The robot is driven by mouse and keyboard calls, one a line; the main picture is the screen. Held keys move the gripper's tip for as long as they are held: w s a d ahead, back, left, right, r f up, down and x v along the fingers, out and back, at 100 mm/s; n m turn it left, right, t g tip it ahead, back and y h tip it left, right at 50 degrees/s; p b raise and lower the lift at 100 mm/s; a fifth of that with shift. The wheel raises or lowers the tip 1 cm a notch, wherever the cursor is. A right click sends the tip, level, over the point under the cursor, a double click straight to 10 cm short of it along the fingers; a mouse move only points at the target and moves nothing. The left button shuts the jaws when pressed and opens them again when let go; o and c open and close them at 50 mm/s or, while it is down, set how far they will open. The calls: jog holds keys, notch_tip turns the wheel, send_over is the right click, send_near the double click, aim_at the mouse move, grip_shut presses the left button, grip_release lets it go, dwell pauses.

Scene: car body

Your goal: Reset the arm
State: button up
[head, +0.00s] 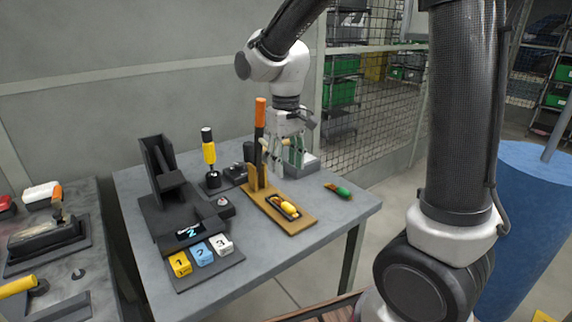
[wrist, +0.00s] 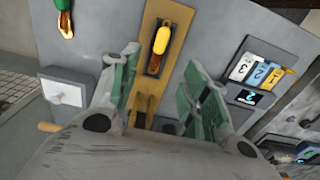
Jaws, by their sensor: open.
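My gripper (head: 285,158) hangs from my arm over the back of the grey table. It points down beside the upright end of a wooden stand. In the wrist view its two green-padded fingers (wrist: 158,88) are spread wide with nothing held between them. Beyond the fingertips lies the wooden stand (wrist: 150,22), with a yellow-handled tool (wrist: 161,42) in its dark recess. The same yellow tool (head: 289,208) shows in the head view. An orange-handled tool (head: 260,115) stands upright close to the left of my gripper; I cannot tell whether they touch.
On the table (head: 345,213) lie a green-handled tool (head: 342,191), numbered yellow, blue and white blocks (head: 201,253), a black fixture (head: 165,190) and an upright yellow-black tool (head: 208,152). A second bench (head: 85,270) is at left.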

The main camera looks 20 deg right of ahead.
jog(key=s+d+r+m+t, duration=0.1)
jog(key=s+d+r+t, duration=0.1)
jog(key=s+d+r, duration=0.2)
jog(key=s+d+r+m+t, duration=0.2)
jog(key=s+d+r, duration=0.3)
jog(key=s+d, duration=0.6)
jog(key=s, duration=0.4)
jog(key=shift+m, duration=0.3)
